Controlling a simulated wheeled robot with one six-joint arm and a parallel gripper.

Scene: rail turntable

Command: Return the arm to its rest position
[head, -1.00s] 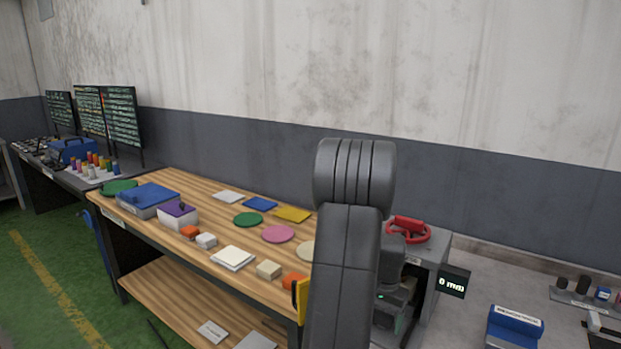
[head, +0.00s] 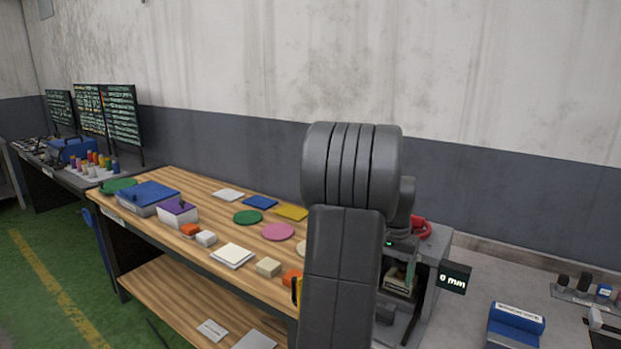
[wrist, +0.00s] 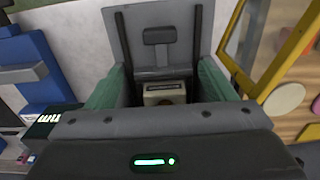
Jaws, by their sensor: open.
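My gripper (wrist: 163,88) is open in the wrist view, with a green-padded finger on each side. A small pale block (wrist: 165,92) with a dark slot shows low between the fingers. I see no contact between it and the fingers. In the head view my dark arm stands upright in front of the bench's right end. My gripper (head: 398,282) hangs behind it, over the grey machine (head: 436,262), and is partly hidden.
A wooden bench (head: 150,230) holds coloured plates, discs, boxes and small blocks. A red handle (head: 422,228) and a "0 mm" display (head: 454,277) are at the machine. A blue box (head: 515,322) stands at right. A yellow frame (wrist: 262,70) is close to the right finger.

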